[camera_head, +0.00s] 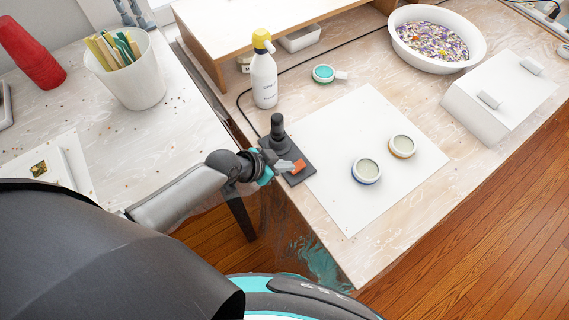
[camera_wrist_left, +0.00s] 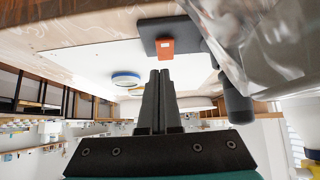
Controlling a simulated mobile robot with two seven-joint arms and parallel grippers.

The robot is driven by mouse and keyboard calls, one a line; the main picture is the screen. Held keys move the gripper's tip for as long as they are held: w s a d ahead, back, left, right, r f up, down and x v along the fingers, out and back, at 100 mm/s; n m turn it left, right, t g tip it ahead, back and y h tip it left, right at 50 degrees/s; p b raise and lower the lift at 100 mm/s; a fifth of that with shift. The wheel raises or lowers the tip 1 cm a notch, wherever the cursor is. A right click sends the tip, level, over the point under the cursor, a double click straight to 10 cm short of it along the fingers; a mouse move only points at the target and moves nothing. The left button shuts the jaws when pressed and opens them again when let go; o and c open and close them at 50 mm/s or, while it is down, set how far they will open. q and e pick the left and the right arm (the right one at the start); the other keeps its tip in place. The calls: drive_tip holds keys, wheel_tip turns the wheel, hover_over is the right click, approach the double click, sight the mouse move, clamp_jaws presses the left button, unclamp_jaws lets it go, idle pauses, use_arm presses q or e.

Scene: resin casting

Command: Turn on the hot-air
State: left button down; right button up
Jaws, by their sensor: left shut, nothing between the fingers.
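The hot-air device has a flat black base (camera_head: 296,178) at the left edge of the table, with a dark upright handle (camera_head: 277,128) on it. An orange switch (camera_head: 299,166) sits on the base. My left gripper (camera_head: 287,165) is right by the switch, shut and empty. In the left wrist view the shut fingertips (camera_wrist_left: 160,73) point towards the orange switch (camera_wrist_left: 166,47), with a small gap in the picture; I cannot tell whether they touch it. The base (camera_wrist_left: 160,27) shows behind the switch there. My right gripper is in neither view.
A white sheet (camera_head: 350,120) beside the base carries two small round tins (camera_head: 367,171) (camera_head: 402,146). A spray bottle (camera_head: 263,80) with a yellow top stands behind the device. A white bowl (camera_head: 400,43) and a white box (camera_head: 480,115) are farther right.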

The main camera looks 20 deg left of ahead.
use_arm(q)
drive_tip(key=s+f+p+v, duration=0.1)
drive_tip(key=p+v, duration=0.1)
drive_tip(key=v, duration=0.8)
drive_tip(key=shift+a+r, duration=0.25)
drive_tip(key=shift+a, duration=0.2)
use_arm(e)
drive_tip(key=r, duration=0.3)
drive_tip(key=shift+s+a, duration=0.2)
use_arm(q)
drive_tip(key=shift+s+d, duration=0.1)
drive_tip(key=shift+s, duration=0.05)
